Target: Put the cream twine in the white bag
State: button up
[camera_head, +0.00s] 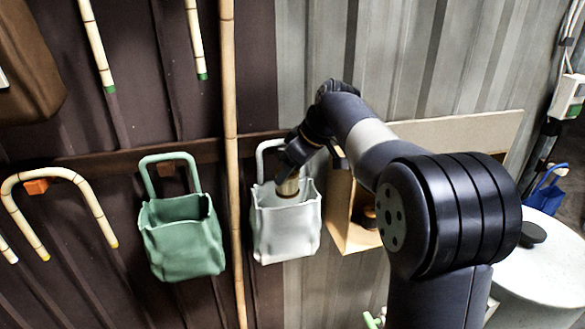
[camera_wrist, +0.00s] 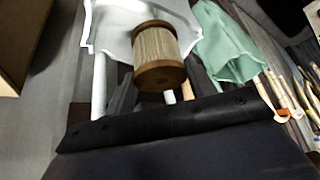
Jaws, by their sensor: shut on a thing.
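The cream twine (camera_head: 288,187) is a spool with brown end discs, seen more clearly in the wrist view (camera_wrist: 156,48). My gripper (camera_head: 289,172) is shut on it and points down at the white bag. The white bag (camera_head: 286,235) hangs open against the wall by its loop handle, and also shows in the wrist view (camera_wrist: 115,25). The spool is at the bag's mouth, its lower end at about rim height behind the front edge. The bag's inside bottom is hidden.
A green bag (camera_head: 182,240) hangs to the left, beyond an upright bamboo pole (camera_head: 230,130). An open wooden box (camera_head: 350,225) is close on the right of the white bag. A bent rattan cane (camera_head: 62,174) hangs at far left.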

jog(key=o, duration=1.1)
jog(key=b+v, duration=0.1)
jog(key=v, duration=1)
jog(key=shift+s+a, duration=0.1)
jog(key=shift+f, duration=0.1)
jog(key=p+x, duration=0.1)
jog(key=x, duration=0.9)
jog(key=shift+a+f, duration=0.1)
jog(key=shift+f, duration=0.15)
jog(key=shift+f+b, duration=0.25)
jog(key=shift+b, duration=0.15)
jog(key=shift+s+r+b, duration=0.2)
jog(key=shift+s+b, duration=0.1)
jog(key=shift+s, duration=0.45)
